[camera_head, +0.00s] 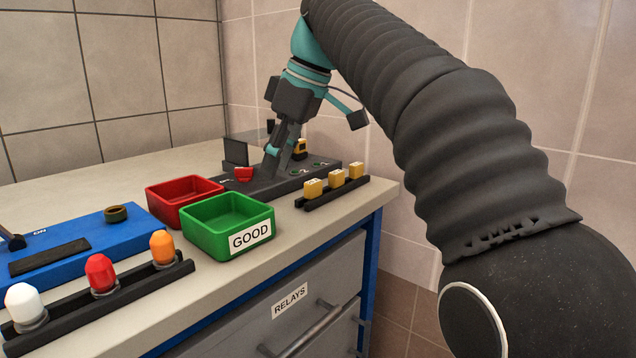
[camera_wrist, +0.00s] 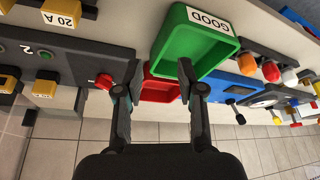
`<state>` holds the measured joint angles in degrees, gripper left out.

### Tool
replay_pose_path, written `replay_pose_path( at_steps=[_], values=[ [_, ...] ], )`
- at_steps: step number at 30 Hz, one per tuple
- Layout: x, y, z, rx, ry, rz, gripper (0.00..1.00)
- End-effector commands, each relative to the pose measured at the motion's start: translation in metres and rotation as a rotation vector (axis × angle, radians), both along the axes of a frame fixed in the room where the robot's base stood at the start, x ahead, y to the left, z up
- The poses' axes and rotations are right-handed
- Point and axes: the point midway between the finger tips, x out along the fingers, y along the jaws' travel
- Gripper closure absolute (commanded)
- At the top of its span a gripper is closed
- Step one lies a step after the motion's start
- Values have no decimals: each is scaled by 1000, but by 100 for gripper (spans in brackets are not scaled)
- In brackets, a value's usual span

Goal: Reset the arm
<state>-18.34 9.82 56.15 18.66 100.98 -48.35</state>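My gripper (camera_head: 270,172) hangs over the dark relay test board (camera_head: 262,186) at the back of the bench, its fingers pointing down. In the wrist view my gripper (camera_wrist: 159,68) shows two fingers spread apart with nothing between them; the red bin (camera_wrist: 160,88) shows behind the gap. A small red part (camera_head: 244,174) on the board is just left of the fingers in the head view. It also shows in the wrist view (camera_wrist: 104,80), beside the left finger. Whether the fingertips touch the board cannot be told.
A green bin (camera_head: 228,225) marked GOOD and a red bin (camera_head: 184,190) stand close in front. A rack with several yellow relays (camera_head: 336,180) is at right. A blue box (camera_head: 85,245) and a row of coloured lamps (camera_head: 101,272) are at left. A wall is behind.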

Motion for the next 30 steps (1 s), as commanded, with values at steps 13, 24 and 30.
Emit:
replay_pose_path(
  at_steps=[13,24,30],
  values=[
    [-64,-107,-74,-3,-12,-580,61],
    [-146,-183,-185,18,-60,-1008,61],
    [-187,-209,-248,38,-89,-1182,61]
  ],
)
